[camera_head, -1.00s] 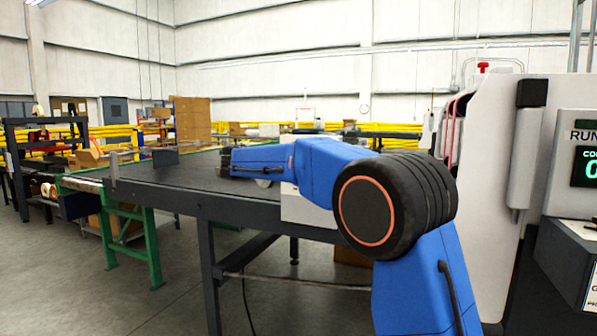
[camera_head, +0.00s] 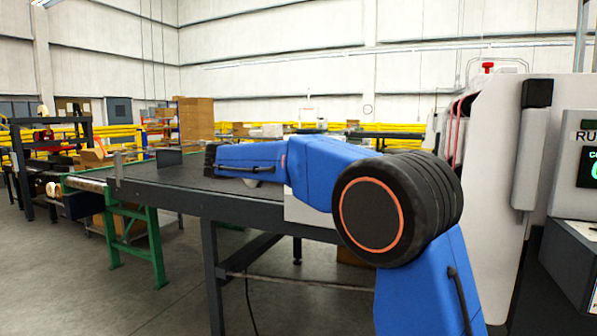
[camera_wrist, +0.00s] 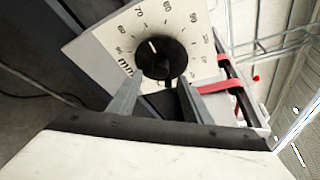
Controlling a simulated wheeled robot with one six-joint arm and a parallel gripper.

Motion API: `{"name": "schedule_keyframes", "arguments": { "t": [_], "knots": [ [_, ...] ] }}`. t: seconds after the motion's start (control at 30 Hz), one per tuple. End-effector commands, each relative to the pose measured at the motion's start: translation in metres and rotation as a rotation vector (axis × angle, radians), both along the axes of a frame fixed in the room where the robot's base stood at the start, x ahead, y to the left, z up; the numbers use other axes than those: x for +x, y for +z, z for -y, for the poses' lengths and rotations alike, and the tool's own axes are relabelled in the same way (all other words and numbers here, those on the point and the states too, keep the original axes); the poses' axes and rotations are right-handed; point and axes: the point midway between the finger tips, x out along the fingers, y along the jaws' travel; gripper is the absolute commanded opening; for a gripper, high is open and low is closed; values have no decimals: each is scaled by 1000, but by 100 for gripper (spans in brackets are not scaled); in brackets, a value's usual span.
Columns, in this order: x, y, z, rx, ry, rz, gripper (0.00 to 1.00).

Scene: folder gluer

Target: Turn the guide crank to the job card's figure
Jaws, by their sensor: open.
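In the wrist view, a white dial plate (camera_wrist: 108,40) with black figures and "mm" faces my camera at a tilt. A round black guide crank (camera_wrist: 160,58) sits at its middle. A white mark on the crank points up and left, roughly towards the 70; the exact reading is unclear. A small dark stub shows at the crank's lower edge. My gripper (camera_wrist: 158,84) is open, its two grey fingers apart just below the crank, with nothing seen between them but the stub. Contact cannot be told. I cannot make out a job card.
A long dark conveyor table (camera_head: 190,178) runs under my arm, with a green stand (camera_head: 155,240) at its left. At the right stand a pale machine panel (camera_head: 490,150) and a display (camera_head: 588,160), cut off by the edge. A red strap (camera_wrist: 215,87) lies right of the dial.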

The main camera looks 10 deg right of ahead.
Motion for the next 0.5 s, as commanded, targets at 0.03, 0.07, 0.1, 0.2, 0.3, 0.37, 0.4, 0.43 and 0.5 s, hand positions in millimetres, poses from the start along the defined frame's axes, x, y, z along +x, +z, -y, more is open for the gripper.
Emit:
{"name": "schedule_keyframes", "arguments": {
  "t": [0.03,0.07,0.1,0.2,0.3,0.37,0.4,0.43,0.5],
  "knots": [
    [-6,3,-10,1,4,1,45],
    [-9,4,-15,1,4,1,45],
    [-14,6,-21,1,3,1,45],
    [-25,10,-37,1,3,1,45],
    [-36,14,-53,1,3,1,45],
    [-42,16,-61,1,3,1,45],
    [-46,18,-67,0,3,2,45],
    [-49,19,-71,0,3,2,45],
    [-54,21,-78,0,3,1,45]
  ]
}}
